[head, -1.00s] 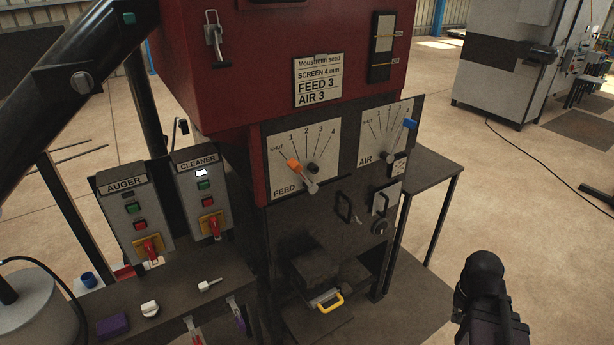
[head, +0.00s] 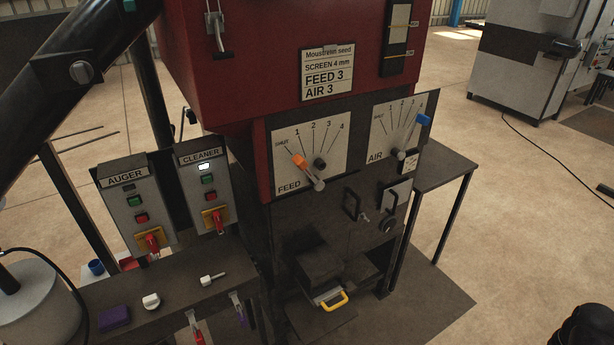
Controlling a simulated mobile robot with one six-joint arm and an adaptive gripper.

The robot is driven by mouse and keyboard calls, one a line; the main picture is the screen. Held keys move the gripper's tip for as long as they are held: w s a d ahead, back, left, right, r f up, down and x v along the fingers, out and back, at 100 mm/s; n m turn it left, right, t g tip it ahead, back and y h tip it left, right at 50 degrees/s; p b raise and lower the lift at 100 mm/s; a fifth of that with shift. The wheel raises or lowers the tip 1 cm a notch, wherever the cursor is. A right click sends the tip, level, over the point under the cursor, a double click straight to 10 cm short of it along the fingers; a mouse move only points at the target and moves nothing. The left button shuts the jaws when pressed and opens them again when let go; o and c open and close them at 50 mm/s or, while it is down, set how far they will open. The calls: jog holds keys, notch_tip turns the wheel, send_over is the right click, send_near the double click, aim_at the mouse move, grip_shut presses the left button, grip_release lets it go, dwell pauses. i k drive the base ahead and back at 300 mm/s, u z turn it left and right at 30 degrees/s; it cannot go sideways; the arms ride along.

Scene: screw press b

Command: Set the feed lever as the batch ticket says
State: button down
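The batch ticket (head: 327,72) on the red housing reads SCREEN 4 mm, FEED 3 and AIR 3. Below it is the white FEED dial plate (head: 337,135), marked SHUT, 1, 2, 3 and 4. The feed lever (head: 299,161) has an orange handle and a grey pivot at lower right. It points up-left, near the SHUT line, left of mark 1; the exact reading is hard to tell at this angle. A black knob (head: 320,164) sits just right of the lever. My gripper is not clearly in view; only a dark part of mine shows at the lower right corner.
The AIR dial's blue-handled lever (head: 424,119) points up-right, near 4. AUGER (head: 135,205) and CLEANER (head: 205,190) switch boxes stand left. A dark side table (head: 445,168) is right. A yellow handle (head: 336,300) sits low in front.

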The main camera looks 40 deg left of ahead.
aim_at(297, 159)
jog(key=z, duration=0.2)
jog(key=k, duration=1.5)
jog(key=u, duration=1.35)
jog(key=i, duration=0.5)
jog(key=u, duration=0.05)
